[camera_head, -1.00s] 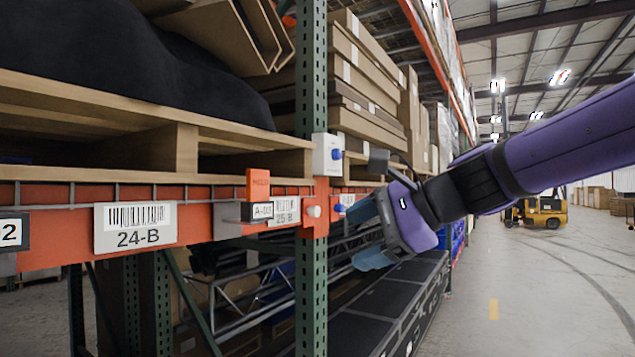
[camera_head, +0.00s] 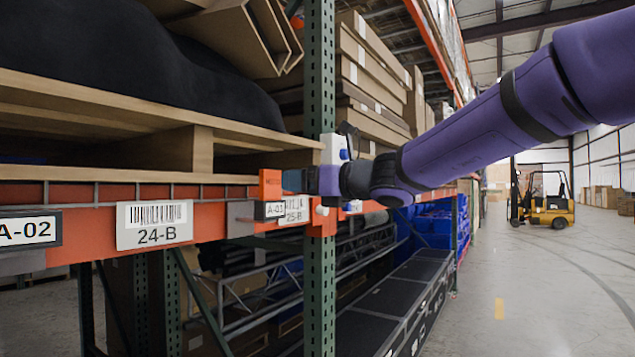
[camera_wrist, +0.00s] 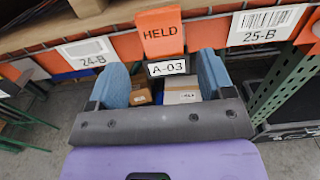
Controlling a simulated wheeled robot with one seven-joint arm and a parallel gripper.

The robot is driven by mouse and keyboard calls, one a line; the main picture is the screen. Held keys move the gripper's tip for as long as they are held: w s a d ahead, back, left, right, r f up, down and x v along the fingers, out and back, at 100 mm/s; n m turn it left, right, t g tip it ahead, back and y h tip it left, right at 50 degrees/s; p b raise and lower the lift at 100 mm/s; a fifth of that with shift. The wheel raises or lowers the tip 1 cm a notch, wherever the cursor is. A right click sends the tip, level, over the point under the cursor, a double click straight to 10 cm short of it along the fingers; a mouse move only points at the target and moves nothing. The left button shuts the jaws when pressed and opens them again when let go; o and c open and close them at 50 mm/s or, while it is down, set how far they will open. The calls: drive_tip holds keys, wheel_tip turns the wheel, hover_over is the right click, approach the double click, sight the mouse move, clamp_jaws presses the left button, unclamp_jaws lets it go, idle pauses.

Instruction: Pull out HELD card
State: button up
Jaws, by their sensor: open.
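The orange HELD card (camera_wrist: 160,34) stands up from a holder on the orange shelf beam, above the A-03 label (camera_wrist: 167,68) in the wrist view. In the head view the card (camera_head: 270,186) shows just left of my gripper (camera_head: 297,181). My gripper (camera_wrist: 165,80) is open, its two blue fingers spread to either side of the A-03 label, pointing at the beam. The card's lower part sits in the holder. In the head view the fingertips are partly hidden, and I cannot tell there whether they touch the card.
The orange beam (camera_head: 90,215) carries the 24-B label (camera_head: 154,224) and the 25-B label (camera_wrist: 267,21). A green upright (camera_head: 319,80) with a white box (camera_head: 333,148) stands close by my gripper. A wooden pallet (camera_head: 180,148) lies above the beam. The aisle at right is open, with a yellow forklift (camera_head: 548,205).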

sight(273, 180)
drive_tip(key=x, duration=0.8)
drive_tip(key=shift+w+a, duration=0.3)
drive_tip(key=shift+c, duration=0.2)
drive_tip(key=c, duration=0.8)
drive_tip(key=shift+r, duration=0.15)
drive_tip(key=shift+r, duration=2.35)
drive_tip(key=shift+d, duration=0.1)
